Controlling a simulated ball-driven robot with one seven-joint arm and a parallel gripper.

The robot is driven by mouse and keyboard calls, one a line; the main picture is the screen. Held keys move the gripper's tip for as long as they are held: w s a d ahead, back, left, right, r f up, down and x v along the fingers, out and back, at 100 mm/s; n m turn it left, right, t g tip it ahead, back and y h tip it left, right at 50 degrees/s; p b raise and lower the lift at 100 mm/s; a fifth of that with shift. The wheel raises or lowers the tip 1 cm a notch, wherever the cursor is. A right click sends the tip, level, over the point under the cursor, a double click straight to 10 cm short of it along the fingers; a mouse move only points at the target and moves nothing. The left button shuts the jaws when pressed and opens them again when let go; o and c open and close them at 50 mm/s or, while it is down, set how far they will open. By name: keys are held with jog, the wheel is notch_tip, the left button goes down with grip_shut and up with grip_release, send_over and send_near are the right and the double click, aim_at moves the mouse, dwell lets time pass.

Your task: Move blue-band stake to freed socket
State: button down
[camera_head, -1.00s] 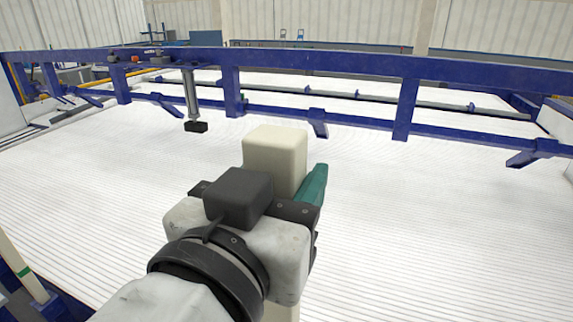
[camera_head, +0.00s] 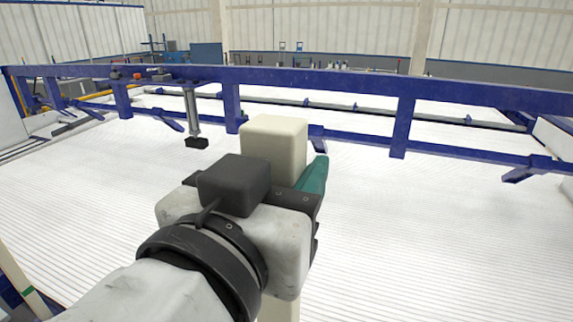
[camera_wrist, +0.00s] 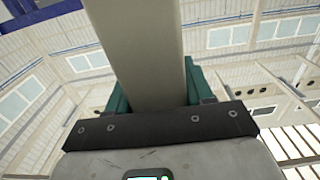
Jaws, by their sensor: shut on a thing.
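A cream, square-section stake (camera_head: 273,148) stands nearly upright in my gripper (camera_head: 296,182) in the head view. Its lower part shows again below the gripper body at the bottom edge. In the wrist view the stake (camera_wrist: 140,45) runs up between the teal fingers of my gripper (camera_wrist: 158,90), which are shut on it. No blue band shows on the visible parts of this stake. No socket is in view.
Another cream stake with a green band (camera_head: 28,291) leans at the lower left edge, near blue framework.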

jog(key=shift+r, duration=0.45)
jog(key=shift+r+p, duration=2.5)
jog(key=shift+r, duration=0.8)
jog(key=shift+r+p, duration=0.45)
jog(key=shift+r, duration=2.3)
